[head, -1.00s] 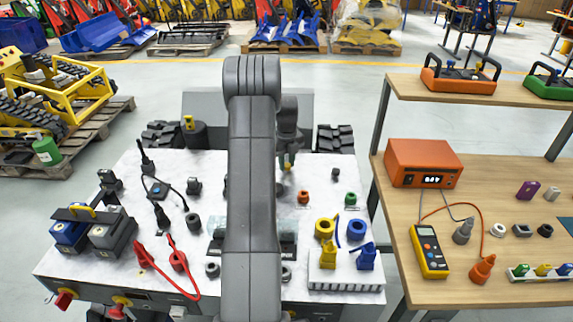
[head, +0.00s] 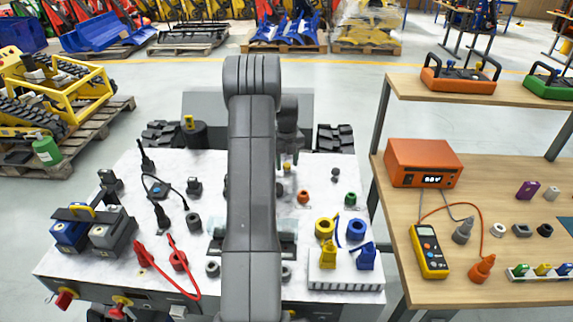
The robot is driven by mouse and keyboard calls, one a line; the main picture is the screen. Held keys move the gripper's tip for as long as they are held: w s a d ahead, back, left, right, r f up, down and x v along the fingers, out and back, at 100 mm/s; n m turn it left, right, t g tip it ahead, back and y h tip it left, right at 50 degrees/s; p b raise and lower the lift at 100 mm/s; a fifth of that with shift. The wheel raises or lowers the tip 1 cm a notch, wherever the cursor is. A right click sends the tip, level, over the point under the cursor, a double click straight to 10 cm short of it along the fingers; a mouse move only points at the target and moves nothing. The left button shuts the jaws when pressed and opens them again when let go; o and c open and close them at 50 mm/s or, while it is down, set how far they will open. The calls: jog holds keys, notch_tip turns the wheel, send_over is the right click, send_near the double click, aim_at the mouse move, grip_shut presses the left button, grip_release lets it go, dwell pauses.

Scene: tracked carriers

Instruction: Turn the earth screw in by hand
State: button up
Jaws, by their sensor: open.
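My gripper (head: 288,159) points down over the far middle of the white worktop, just right of my own upright arm link. Its fingers are apart and hold nothing that I can see. A small yellowish, screw-like piece (head: 287,168) stands just below the fingertips; it may be the earth screw, but it is too small to be sure. Whether the fingertips touch it, and how deep it sits, I cannot tell. My arm hides the middle of the worktop.
A small orange-red part (head: 304,197) and a green one (head: 350,199) stand right of the gripper. A white tray (head: 346,283) with yellow and blue pieces is at the front right. Red leads (head: 184,262) and black connectors lie left. A wooden bench (head: 480,210) borders the right.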

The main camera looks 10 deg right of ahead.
jog(key=n, duration=1.3)
jog(key=shift+n, duration=0.4)
jog(key=n, duration=0.6)
jog(key=shift+n, duration=0.4)
jog(key=n, duration=0.8)
jog(key=c, duration=0.8)
jog(key=m, duration=0.6)
jog(key=shift+m, duration=0.4)
jog(key=m, duration=0.3)
